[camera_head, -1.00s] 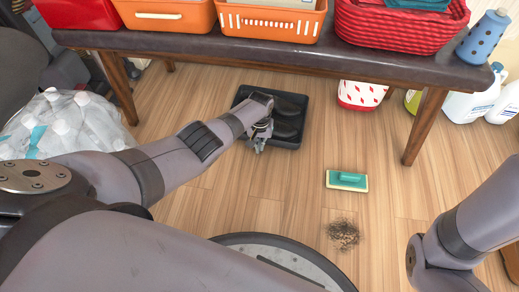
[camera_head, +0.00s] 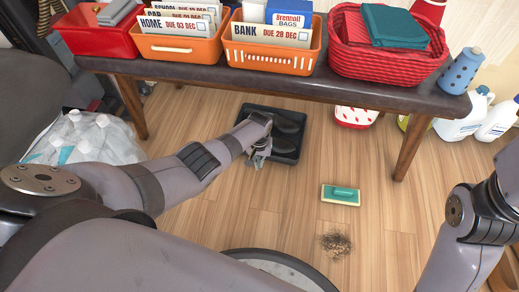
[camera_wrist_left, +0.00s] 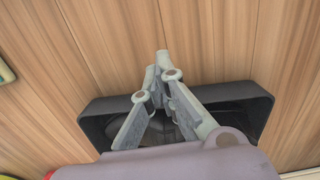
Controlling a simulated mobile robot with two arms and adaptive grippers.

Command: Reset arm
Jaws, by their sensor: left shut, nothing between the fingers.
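My left arm reaches in from the left in the head view. Its gripper (camera_head: 262,158) hangs over the front left part of a black tray that lies on the floor under the bench. In the left wrist view the gripper (camera_wrist_left: 158,70) is shut, its fingertips together with nothing between them. The black tray (camera_wrist_left: 262,105) shows behind the fingers there; dark shapes inside it are partly hidden. My right arm (camera_head: 470,235) shows at the right edge of the head view, and its gripper is out of view.
A dark bench (camera_head: 300,82) holds a red bin (camera_head: 105,40), two orange bins (camera_head: 265,55) and a red basket (camera_head: 385,62). Bagged bottles (camera_head: 90,140) stand left, white jugs (camera_head: 462,118) right.

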